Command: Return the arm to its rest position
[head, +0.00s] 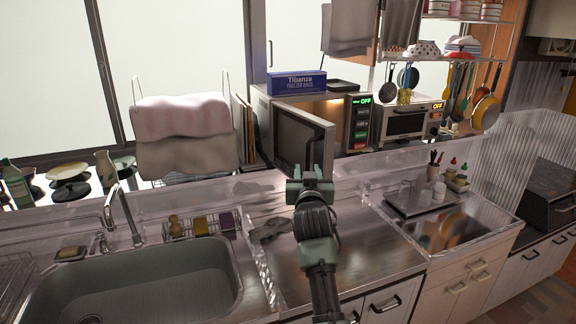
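My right arm comes up from the bottom centre, and its gripper (310,174) is in front of the open door (297,136) of a steel, microwave-like appliance (354,125). The gripper is seen from behind, overlapping the door's lower right part and a dark upright bar like a handle. I cannot tell whether the fingers touch the door or whether they are open or shut. No held object shows. My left gripper is not in view.
A sink (150,285) with a tap (127,212) lies at left. A dark cloth (270,230) lies on the steel counter (365,250). A toaster oven (408,122) stands right of the appliance. A tray (411,203) and small bottles are at right. Pans hang at upper right.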

